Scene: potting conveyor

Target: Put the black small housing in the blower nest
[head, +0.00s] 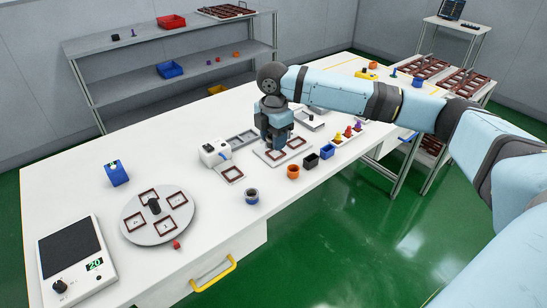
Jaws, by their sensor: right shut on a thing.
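My right gripper (275,145) points down over a pale plate with brown-framed nests (296,143). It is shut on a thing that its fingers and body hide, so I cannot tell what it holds. A small black open-topped box (311,161) stands to the right of the gripper, between an orange round one (293,172) and a blue one (327,152); I cannot tell if it is the black small housing. A white boxy unit (214,151), which looks like the blower, stands left of the gripper with a brown-framed nest (231,174) in front that looks empty. My left gripper is out of view.
A grey round cup (251,196) stands near the front edge. A round turntable (132,225) with framed nests, a blue box (116,173) and a scale (72,262) are at left. Yellow, red and purple cones (348,132) stand at right. Bare tabletop lies at left behind.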

